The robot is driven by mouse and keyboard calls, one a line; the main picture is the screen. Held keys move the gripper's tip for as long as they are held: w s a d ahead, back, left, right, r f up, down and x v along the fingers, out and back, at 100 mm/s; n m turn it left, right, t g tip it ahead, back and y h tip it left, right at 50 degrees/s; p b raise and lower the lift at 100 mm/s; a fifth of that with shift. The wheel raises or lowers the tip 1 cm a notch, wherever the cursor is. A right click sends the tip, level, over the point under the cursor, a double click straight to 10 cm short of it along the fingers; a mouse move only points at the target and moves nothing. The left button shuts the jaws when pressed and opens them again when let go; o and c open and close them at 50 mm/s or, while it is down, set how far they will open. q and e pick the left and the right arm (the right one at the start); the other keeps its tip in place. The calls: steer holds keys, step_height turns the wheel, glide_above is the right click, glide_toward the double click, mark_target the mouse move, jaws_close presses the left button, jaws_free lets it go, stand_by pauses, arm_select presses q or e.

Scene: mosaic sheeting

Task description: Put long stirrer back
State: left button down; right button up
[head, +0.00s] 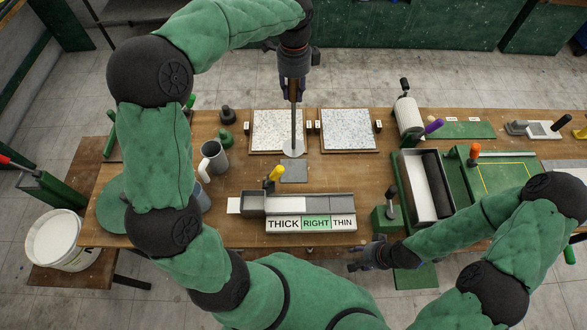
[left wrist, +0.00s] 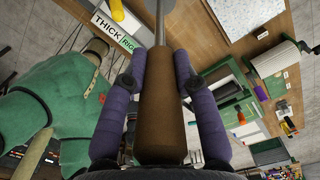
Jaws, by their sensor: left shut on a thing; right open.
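My left gripper (head: 293,82) is shut on the brown handle of the long stirrer (head: 293,135), above the back of the workbench. The stirrer hangs about upright, its grey shaft pointing down to a pale round disc between the two speckled panels. I cannot tell whether the disc touches anything. In the left wrist view the stirrer's brown handle (left wrist: 162,110) lies between the purple fingers of my left gripper (left wrist: 160,70). My right gripper (head: 366,256) is open and empty, low by the bench's front edge.
Speckled panels (head: 277,133) (head: 349,132) lie at the back of the workbench (head: 240,222). A grey jug (head: 214,160) stands left, a labelled tray (head: 311,223) in front. A roller tray (head: 419,183) and green board (head: 500,180) are right. A white bucket (head: 57,240) stands far left.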

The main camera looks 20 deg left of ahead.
arm_select(q)
steer(key=b, duration=0.2)
glide_toward(293, 126)
steer(key=shift+w+a+f, duration=0.15)
steer(key=shift+w+f, duration=0.35)
steer(key=shift+w, duration=0.05)
step_height(293, 126, down, 10)
steer(key=shift+f+p, duration=0.1)
steer(key=shift+p, duration=0.3)
steer(key=shift+s, duration=0.1)
steer(key=shift+f, duration=0.1)
steer(key=c, duration=1)
jaws_free()
steer(key=shift+o, duration=0.2)
